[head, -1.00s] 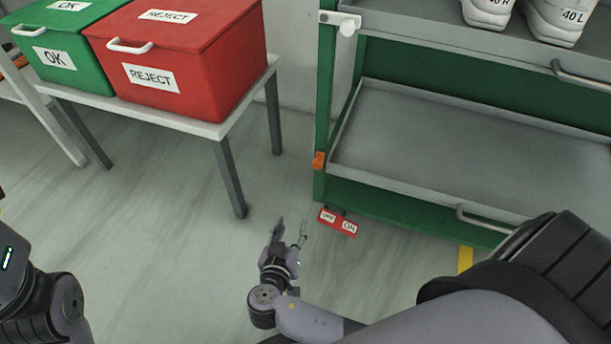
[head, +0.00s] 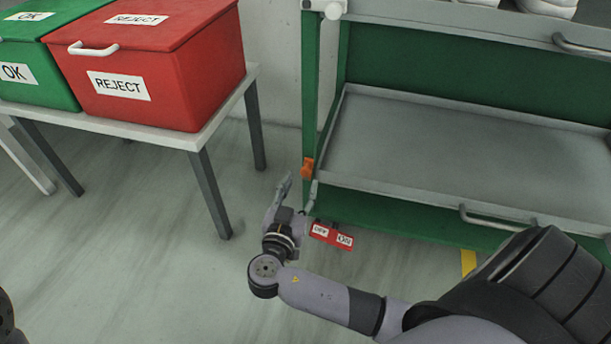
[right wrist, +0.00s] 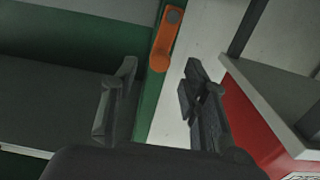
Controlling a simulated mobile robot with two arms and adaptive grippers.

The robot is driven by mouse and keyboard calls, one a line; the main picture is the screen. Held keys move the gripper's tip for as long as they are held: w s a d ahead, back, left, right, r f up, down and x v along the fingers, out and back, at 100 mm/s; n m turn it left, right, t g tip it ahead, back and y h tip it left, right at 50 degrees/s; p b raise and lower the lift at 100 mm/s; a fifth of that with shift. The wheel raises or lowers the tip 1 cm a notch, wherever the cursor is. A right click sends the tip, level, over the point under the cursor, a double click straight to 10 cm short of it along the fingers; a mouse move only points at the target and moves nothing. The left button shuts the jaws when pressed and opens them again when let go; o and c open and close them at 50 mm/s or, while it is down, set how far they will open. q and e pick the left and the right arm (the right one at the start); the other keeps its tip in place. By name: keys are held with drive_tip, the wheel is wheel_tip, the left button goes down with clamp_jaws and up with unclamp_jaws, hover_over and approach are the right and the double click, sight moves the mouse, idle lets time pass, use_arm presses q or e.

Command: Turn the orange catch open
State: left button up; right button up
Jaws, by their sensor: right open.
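The orange catch (head: 308,168) sits on the green left post of the rack, beside the lower grey tray. In the right wrist view the catch (right wrist: 165,40) is a short orange bar with a grey round pivot at its upper end, slightly tilted along the green post. My right gripper (head: 298,186) is open and empty, just below and left of the catch in the head view. In the right wrist view its fingers (right wrist: 158,88) stand apart, with the catch beyond them, near the gap between them. I see no contact. My left gripper is not in view.
The lower tray (head: 460,160) is empty. A white table (head: 180,137) with a red REJECT bin (head: 150,65) and a green OK bin (head: 35,62) stands left. Floor between is clear.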

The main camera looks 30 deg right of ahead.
sight(305, 174)
drive_tip(key=shift+b+x, duration=0.65)
drive_tip(key=shift+x, duration=2.1)
drive_tip(key=shift+c, duration=0.3)
